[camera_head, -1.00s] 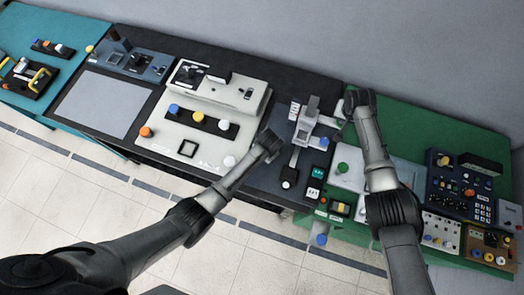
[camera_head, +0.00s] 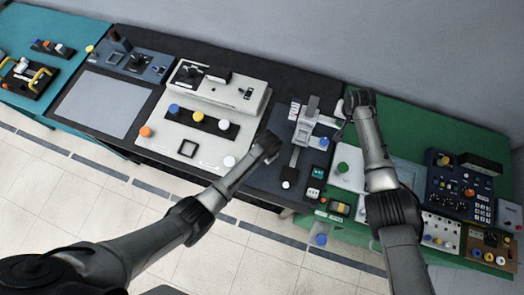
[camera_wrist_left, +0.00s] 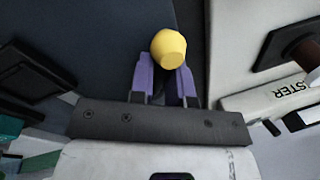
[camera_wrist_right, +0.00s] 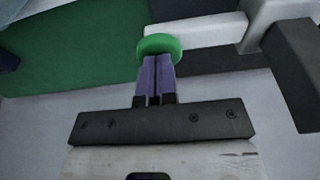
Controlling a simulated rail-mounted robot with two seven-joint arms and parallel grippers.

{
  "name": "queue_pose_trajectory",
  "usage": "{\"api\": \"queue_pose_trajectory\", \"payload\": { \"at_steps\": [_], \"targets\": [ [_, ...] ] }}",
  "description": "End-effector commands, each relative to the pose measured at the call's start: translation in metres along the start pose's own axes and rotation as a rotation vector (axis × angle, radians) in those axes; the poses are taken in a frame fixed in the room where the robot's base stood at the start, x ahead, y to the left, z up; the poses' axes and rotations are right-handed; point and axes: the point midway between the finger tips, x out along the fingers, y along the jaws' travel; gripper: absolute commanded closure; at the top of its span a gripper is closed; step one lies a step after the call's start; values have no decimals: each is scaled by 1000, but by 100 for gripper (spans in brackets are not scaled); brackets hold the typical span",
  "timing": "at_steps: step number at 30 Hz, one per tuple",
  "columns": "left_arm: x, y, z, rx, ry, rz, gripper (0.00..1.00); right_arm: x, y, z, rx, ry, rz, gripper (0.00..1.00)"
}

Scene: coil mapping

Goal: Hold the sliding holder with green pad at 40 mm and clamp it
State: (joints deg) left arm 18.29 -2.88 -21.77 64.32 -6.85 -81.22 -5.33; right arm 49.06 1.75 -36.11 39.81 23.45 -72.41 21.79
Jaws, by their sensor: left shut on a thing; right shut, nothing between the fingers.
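The sliding holder shows as a pale bar (camera_wrist_right: 205,33) in the right wrist view, with a round green pad (camera_wrist_right: 160,44) on its end. It belongs to the grey fixture (camera_head: 307,128) on the dark panel in the head view. My right gripper (camera_wrist_right: 155,62) is shut and empty, its fingertips against or just at the green pad; contact cannot be told for sure. It also shows in the head view (camera_head: 343,121). My left gripper (camera_wrist_left: 167,68) is shut on a yellow knob (camera_wrist_left: 169,46). In the head view the left gripper (camera_head: 274,142) hides that knob.
A blue knob (camera_head: 324,143) stands on the fixture. Left is a light panel (camera_head: 210,152) with coloured knobs. Right are a green mat (camera_head: 440,133) and several control boxes, including a dark one (camera_head: 462,188). The wall (camera_head: 400,50) lies behind.

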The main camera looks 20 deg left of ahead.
Motion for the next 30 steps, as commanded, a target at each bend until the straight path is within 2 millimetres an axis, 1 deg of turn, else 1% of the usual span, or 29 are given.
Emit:
{"api": "queue_pose_trajectory", "payload": {
  "at_steps": [9,16,24,25,30],
  "targets": [
    [0,-1,0,2,0,-1,100,2,1,2,0,-4,2,100],
    [2,-6,0,116,23,-2,100,2,1,2,0,-4,2,100],
    [2,-6,0,129,25,-2,100,2,1,2,0,-4,2,100],
    [2,-6,0,129,25,-2,82,2,1,2,0,-4,2,100],
    [2,-6,0,127,25,-2,66,2,1,2,1,-4,2,100]
  ]
}}
